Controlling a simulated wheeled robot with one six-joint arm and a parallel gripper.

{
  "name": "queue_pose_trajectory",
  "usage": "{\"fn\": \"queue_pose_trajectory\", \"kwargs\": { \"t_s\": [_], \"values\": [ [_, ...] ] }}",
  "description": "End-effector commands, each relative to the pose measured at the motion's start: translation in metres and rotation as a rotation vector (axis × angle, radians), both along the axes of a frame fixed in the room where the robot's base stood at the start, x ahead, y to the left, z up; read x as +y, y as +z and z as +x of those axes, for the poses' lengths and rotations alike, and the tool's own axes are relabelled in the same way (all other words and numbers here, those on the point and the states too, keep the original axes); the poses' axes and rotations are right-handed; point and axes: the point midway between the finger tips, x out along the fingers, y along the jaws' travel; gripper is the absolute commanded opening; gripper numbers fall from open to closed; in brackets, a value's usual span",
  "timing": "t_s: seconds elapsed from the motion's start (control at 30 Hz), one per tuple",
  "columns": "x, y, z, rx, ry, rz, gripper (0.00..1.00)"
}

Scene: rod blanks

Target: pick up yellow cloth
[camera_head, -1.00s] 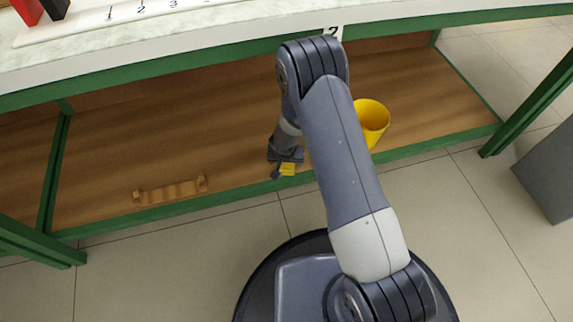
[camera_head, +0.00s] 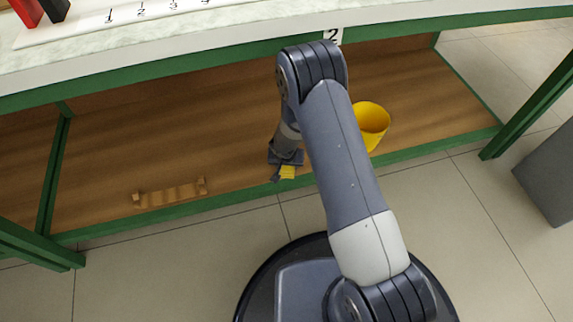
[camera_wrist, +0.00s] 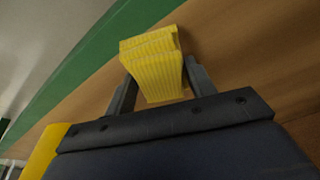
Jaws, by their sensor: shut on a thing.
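The yellow cloth (camera_wrist: 156,70) is a folded, ribbed bundle between the two fingers of my gripper (camera_wrist: 160,84) in the wrist view. The fingers touch it on both sides and are shut on it. In the head view my gripper (camera_head: 281,170) hangs over the front part of the lower wooden shelf (camera_head: 235,140), with a small part of the cloth (camera_head: 288,172) showing beside the fingers. I cannot tell how far the cloth is above the shelf.
A yellow bucket (camera_head: 372,121) stands on the shelf right of my arm, partly hidden by it. A small wooden rack (camera_head: 170,193) lies at the left front. The green front edge (camera_head: 225,199) borders the shelf; the countertop (camera_head: 150,60) overhangs it.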

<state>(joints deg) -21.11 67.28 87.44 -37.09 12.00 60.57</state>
Motion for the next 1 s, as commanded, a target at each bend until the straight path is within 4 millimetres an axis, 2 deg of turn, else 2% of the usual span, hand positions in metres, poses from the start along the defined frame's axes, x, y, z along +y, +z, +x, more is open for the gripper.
{"fn": "queue_pose_trajectory", "kwargs": {
  "t_s": [0.13,0.23,0.5,0.63,0.8,1.0],
  "values": [
    [0.0,0.004,0.0,-0.001,0.0,0.0,0.3],
    [0.0,0.016,0.0,-0.001,-0.001,0.001,0.3],
    [0.0,0.07,0.0,-0.002,-0.001,0.001,0.3],
    [0.0,0.089,0.0,-0.001,-0.001,0.0,0.3],
    [0.0,0.1,0.0,-0.001,-0.001,0.001,0.3],
    [0.0,0.1,0.0,0.0,0.0,0.0,0.3]
  ]
}}
